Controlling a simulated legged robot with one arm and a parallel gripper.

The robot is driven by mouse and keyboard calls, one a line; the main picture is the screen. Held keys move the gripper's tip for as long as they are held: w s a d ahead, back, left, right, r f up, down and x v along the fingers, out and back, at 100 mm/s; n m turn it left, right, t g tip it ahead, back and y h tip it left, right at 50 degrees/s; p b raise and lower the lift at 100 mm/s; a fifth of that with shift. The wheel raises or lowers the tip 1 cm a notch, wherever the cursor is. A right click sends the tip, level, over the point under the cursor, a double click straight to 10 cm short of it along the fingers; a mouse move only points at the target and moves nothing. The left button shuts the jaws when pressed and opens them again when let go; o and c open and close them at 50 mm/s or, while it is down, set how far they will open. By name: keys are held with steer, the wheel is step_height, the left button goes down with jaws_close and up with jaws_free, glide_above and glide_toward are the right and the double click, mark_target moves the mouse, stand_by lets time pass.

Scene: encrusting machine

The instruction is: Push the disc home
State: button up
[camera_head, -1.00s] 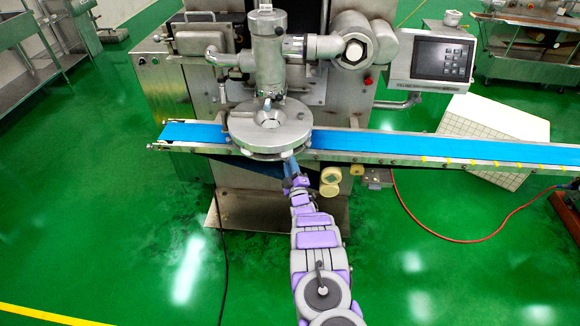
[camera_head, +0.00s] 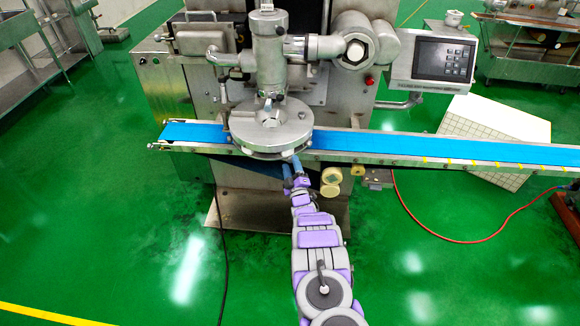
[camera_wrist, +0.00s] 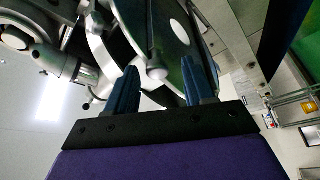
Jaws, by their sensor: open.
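The disc (camera_head: 271,127) is a round grey metal plate with a hole near its middle. It lies over the blue conveyor belt, below the machine's upright cylinder. In the wrist view the disc (camera_wrist: 172,22) shows from below as a grey round edge with a pale opening. A small rounded knob (camera_wrist: 157,73) on a rod shows in front of it, between the fingers in the picture. My gripper (camera_head: 292,163) is at the disc's near edge, slightly right of its middle. In the wrist view my gripper (camera_wrist: 160,82) has two blue fingers apart. I cannot tell whether they touch anything.
The blue conveyor belt (camera_head: 420,147) runs left to right with a metal rail along its near side. A control panel (camera_head: 443,58) stands at right. The green floor in front is mostly clear.

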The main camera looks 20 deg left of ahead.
steer(key=p+v, duration=0.4)
steer(key=v, duration=1.3)
steer(key=shift+a, duration=0.2)
steer(key=shift+f, duration=0.1)
